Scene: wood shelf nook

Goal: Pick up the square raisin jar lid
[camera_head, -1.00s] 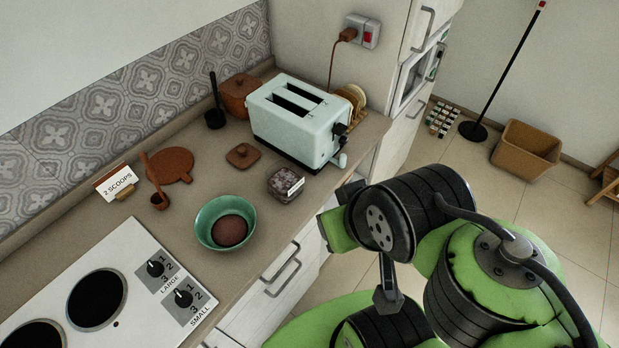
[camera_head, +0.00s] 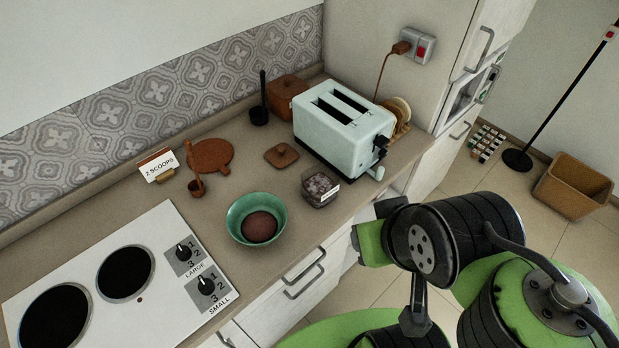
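The square lid (camera_head: 281,155) is a flat brown wooden piece with a small knob on top. It lies on the counter, left of the toaster and apart from the jar. The square raisin jar (camera_head: 320,188) is clear with dark contents and a white label at its front, and stands nearer the counter's front edge. My green and black arm (camera_head: 440,240) fills the lower right, in front of the counter and to the right of the lid. My gripper cannot be made out.
A pale toaster (camera_head: 344,126) stands right behind the lid. A green bowl (camera_head: 243,215) with brown contents sits front left of the jar. A brown round board (camera_head: 212,154), a small scoop (camera_head: 196,186), a "2 scoops" card (camera_head: 159,165) and a stove (camera_head: 120,275) are further left.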

